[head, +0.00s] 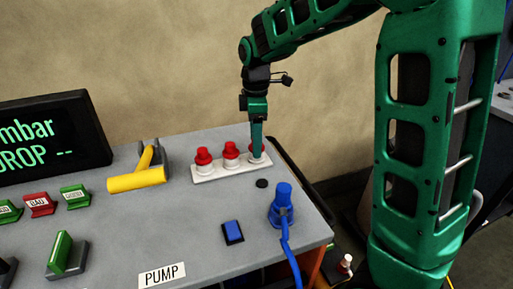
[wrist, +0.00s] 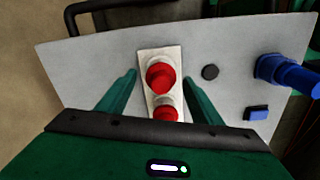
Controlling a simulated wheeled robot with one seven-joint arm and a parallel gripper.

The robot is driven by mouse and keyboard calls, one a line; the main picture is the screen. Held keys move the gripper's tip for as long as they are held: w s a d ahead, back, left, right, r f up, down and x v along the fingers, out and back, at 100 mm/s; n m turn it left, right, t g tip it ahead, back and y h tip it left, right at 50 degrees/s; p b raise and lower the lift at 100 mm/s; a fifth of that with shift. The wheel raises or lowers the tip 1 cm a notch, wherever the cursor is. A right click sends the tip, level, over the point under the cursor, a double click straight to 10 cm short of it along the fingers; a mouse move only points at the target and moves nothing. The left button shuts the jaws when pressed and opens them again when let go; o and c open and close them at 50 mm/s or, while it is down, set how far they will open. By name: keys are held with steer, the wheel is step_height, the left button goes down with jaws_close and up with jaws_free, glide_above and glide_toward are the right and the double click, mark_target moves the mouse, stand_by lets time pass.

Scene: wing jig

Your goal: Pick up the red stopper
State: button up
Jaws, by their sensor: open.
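Three red stoppers stand upright in a row on a white rack (head: 207,177): the left one (head: 203,156), the middle one (head: 231,149) and the right one, mostly hidden behind my gripper (head: 257,150). My gripper points down at the right stopper. In the wrist view the right stopper (wrist: 160,76) lies between the two open green fingers, with a gap showing on each side. The middle stopper (wrist: 165,113) is just below it in that view, and the left one is hidden. I cannot tell how far down the fingertips reach beside the stopper.
A yellow-handled lever (head: 137,180) stands left of the rack. A blue fitting with a hose (head: 282,205), a small black disc (head: 262,183) and a blue switch (head: 233,232) are in front of it. The panel's right edge is close, with a black rail (wrist: 100,8).

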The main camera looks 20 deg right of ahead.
steer(key=c, duration=1.1)
steer(key=shift+c, duration=0.2)
steer(key=shift+r, duration=0.85)
step_height(320, 180, up, 3)
steer(key=shift+f, duration=0.1)
steer(key=s+a+r, duration=0.3)
steer(key=a+r, duration=0.6)
steer(key=a, duration=0.2)
steer(key=shift+s+r, duration=0.3)
